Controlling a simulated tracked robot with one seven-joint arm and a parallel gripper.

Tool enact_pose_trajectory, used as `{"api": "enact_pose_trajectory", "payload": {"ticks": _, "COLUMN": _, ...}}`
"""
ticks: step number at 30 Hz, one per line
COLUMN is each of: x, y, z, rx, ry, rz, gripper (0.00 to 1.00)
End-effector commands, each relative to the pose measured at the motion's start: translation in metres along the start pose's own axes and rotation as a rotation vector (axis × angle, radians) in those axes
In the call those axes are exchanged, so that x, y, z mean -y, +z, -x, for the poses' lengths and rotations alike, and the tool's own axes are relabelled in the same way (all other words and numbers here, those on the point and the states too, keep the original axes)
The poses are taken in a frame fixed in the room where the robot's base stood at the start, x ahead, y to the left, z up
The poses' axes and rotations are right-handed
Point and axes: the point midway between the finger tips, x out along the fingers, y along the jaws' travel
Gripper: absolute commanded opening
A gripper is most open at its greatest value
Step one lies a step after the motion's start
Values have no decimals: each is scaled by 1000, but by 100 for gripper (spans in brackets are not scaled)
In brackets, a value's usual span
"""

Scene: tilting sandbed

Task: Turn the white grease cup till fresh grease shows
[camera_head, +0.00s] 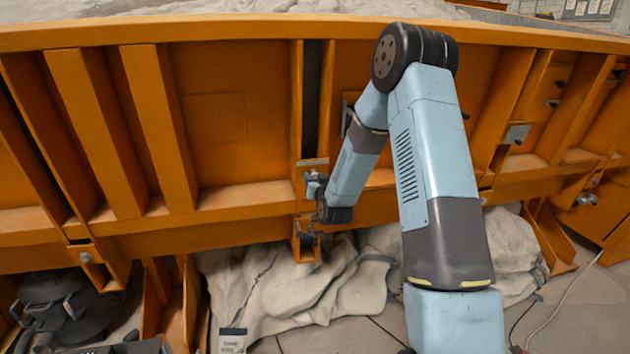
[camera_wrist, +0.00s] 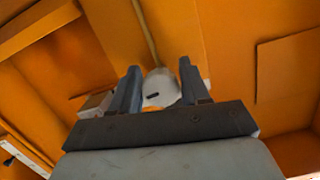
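In the wrist view the white grease cup (camera_wrist: 161,86) shows as a rounded white shape with a small dark mark, against orange metal. My gripper (camera_wrist: 161,70) has its two grey-blue fingers apart, one on each side of the cup. The cup fills most of the gap. Whether both fingers touch it or it lies just beyond them, I cannot tell. A little orange shows below the cup. No grease is visible. In the head view my gripper (camera_head: 307,233) is low against the orange frame, small and dark, and I cannot make out the cup there.
The orange sandbed frame (camera_head: 215,118) with upright ribs stands close around my gripper. A small orange bracket (camera_head: 306,250) is just below it. Crumpled pale cloth (camera_head: 290,290) lies beneath. A dark round unit (camera_head: 65,308) is at lower left. A cable (camera_head: 570,295) lies at right.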

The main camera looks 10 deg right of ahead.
Motion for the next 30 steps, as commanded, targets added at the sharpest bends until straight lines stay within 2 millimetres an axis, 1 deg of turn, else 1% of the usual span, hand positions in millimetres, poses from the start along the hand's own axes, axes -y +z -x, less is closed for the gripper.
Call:
{"api": "enact_pose_trajectory", "payload": {"ticks": 1, "x": 0, "y": 0, "z": 0, "rx": 0, "ry": 0, "rz": 0, "gripper": 41}}
{"api": "enact_pose_trajectory", "payload": {"ticks": 9, "x": 0, "y": 0, "z": 0, "rx": 0, "ry": 1, "rz": 0, "gripper": 15}}
{"api": "enact_pose_trajectory", "payload": {"ticks": 10, "x": 0, "y": 0, "z": 0, "rx": 0, "ry": 1, "rz": 0, "gripper": 13}}
{"api": "enact_pose_trajectory", "payload": {"ticks": 20, "x": -1, "y": 0, "z": 0, "rx": 0, "ry": -8, "rz": -54, "gripper": 13}}
{"api": "enact_pose_trajectory", "payload": {"ticks": 26, "x": -1, "y": 0, "z": 0, "rx": 0, "ry": -29, "rz": -174, "gripper": 13}}
{"api": "enact_pose_trajectory", "payload": {"ticks": 30, "x": -1, "y": 0, "z": 0, "rx": 0, "ry": -50, "rz": -294, "gripper": 13}}
